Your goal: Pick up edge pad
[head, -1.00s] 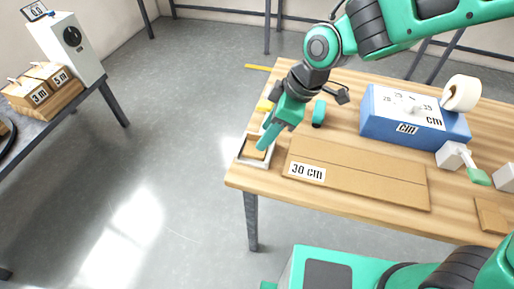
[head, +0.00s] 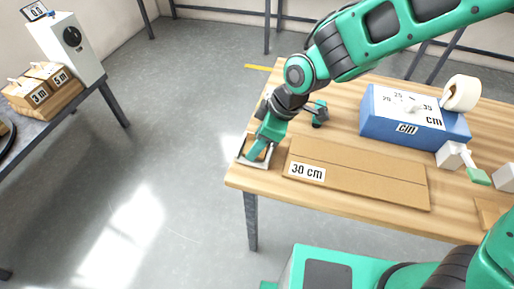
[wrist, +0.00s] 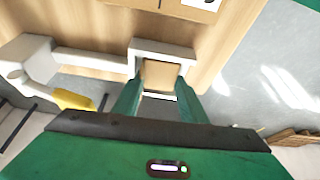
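A small brown block, which I take as the edge pad (wrist: 160,75), sits in a white holder (wrist: 165,49) in the wrist view. In the head view the holder (head: 249,163) is at the table's near left corner, and the pad is mostly hidden by my gripper. My gripper (head: 256,155) is down at the holder. In the wrist view its two green fingers (wrist: 158,97) are apart, one at each side of the pad. I cannot tell whether they touch it.
A cardboard strip marked 30 cm (head: 355,173) lies right of the holder. A blue cm box (head: 415,118) with a tape roll (head: 461,93) stands farther right. A white and yellow tool (wrist: 72,98) is left of the holder in the wrist view. The table edge is close.

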